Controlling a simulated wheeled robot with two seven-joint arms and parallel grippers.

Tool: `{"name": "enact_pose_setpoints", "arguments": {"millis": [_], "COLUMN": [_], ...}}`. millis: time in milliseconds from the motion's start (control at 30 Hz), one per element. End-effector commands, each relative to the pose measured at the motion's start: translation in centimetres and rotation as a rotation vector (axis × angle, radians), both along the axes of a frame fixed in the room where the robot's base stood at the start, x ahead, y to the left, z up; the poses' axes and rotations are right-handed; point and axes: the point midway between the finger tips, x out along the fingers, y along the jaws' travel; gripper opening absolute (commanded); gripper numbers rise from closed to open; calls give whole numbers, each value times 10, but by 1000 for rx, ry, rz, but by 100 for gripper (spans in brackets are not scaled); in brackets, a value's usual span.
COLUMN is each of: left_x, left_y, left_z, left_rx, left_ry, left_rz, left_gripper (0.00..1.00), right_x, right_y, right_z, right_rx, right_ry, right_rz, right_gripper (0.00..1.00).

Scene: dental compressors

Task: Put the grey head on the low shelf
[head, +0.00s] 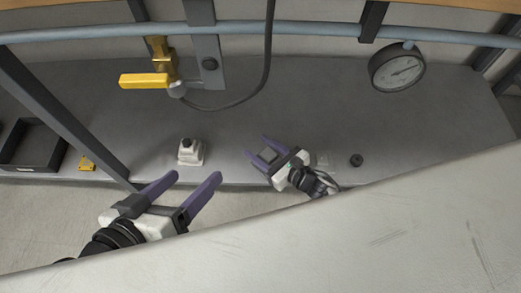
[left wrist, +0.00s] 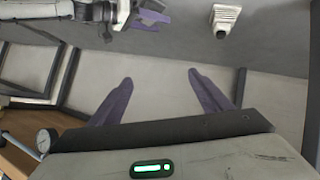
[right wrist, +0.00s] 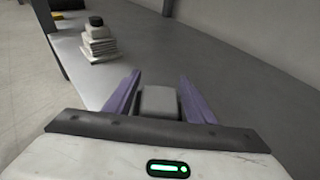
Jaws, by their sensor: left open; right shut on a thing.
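The grey head (right wrist: 158,101) is a small rounded grey block between the purple fingers of my right gripper (right wrist: 158,92). In the head view the grey head (head: 268,154) shows between the fingertips of the right gripper (head: 266,147), over the front part of the grey low shelf (head: 270,100). I cannot tell whether it touches the shelf. My left gripper (head: 196,181) is open and empty in front of the shelf edge. In the left wrist view its fingers (left wrist: 160,92) are wide apart with floor behind them.
A white stepped piece with a black top (head: 190,151) stands on the shelf left of my right gripper. A black knob (head: 356,160) lies to the right. A yellow-handled valve (head: 145,80), pipe (head: 290,31) and gauge (head: 397,68) are behind. A black tray (head: 35,145) is far left.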

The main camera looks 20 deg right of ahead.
Motion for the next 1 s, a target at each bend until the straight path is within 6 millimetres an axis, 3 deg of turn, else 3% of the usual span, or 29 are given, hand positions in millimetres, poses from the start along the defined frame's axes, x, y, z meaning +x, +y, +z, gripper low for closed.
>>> {"name": "enact_pose_setpoints", "arguments": {"millis": [300, 333, 400, 833, 1000], "left_x": [0, 0, 0, 0, 0], "left_y": [0, 0, 0, 1, 5], "left_z": [1, 1, 0, 2, 5], "left_rx": [1, 1, 2, 3, 40], "left_ry": [2, 2, 1, 1, 15], "left_rz": [0, 0, 0, 0, 3], "left_gripper": [72, 72, 72, 72, 72], "right_x": [2, 1, 1, -1, -29], "right_y": [1, 0, 0, -1, -16], "right_z": [1, -1, -1, 3, 15], "right_rx": [4, 0, 0, -2, -2], "right_ry": [-5, -1, -1, -1, 3], "right_rz": [0, 0, 0, 1, 0], "right_gripper": [9, 55, 67, 68, 68]}}
